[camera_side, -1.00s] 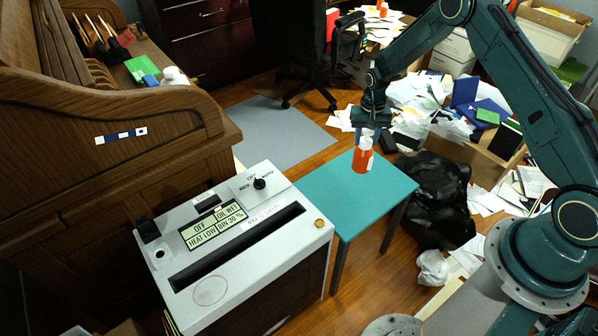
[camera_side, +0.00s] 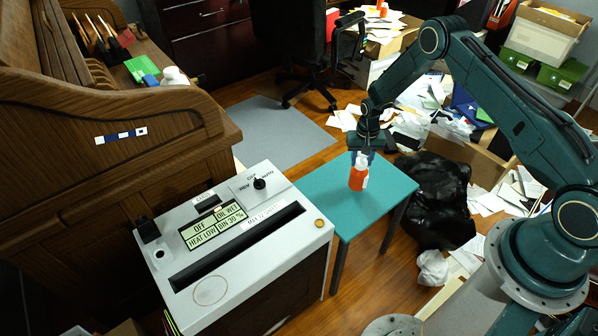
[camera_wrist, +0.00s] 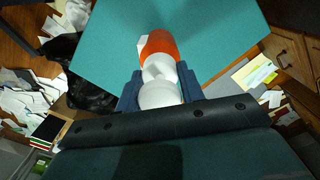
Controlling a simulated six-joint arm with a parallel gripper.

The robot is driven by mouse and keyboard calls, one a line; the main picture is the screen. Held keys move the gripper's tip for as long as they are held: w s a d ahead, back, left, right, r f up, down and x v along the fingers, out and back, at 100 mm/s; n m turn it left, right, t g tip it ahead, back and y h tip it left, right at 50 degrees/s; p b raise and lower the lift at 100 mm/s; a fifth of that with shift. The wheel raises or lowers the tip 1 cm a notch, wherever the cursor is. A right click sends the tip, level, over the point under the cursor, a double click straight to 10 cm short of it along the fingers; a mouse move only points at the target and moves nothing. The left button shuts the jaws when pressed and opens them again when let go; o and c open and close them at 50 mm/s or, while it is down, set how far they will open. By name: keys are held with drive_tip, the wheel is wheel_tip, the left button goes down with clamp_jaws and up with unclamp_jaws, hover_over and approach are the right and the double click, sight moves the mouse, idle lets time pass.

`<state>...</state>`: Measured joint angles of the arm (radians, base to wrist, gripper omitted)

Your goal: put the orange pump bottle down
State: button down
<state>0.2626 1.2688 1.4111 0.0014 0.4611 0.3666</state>
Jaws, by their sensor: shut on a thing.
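The orange pump bottle (camera_side: 358,180) has a white pump top and a white label patch. It is upright over the teal table (camera_side: 322,194); I cannot tell for sure whether its base touches the top. My gripper (camera_side: 362,156) is above it, pointing down, shut on the white pump top. In the wrist view the bottle (camera_wrist: 158,44) shows its orange body beyond the white neck, and the blue fingers of my gripper (camera_wrist: 160,88) are on both sides of the white top.
A grey shredder (camera_side: 215,262) with a dark slot stands left of the table. A black bag (camera_side: 432,205) and scattered papers lie to the right. The teal tabletop around the bottle is clear.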

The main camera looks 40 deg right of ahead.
drive_tip(key=shift+f, duration=0.8)
drive_tip(key=c, duration=0.9)
unclamp_jaws()
drive_tip(key=shift+r, duration=6.1)
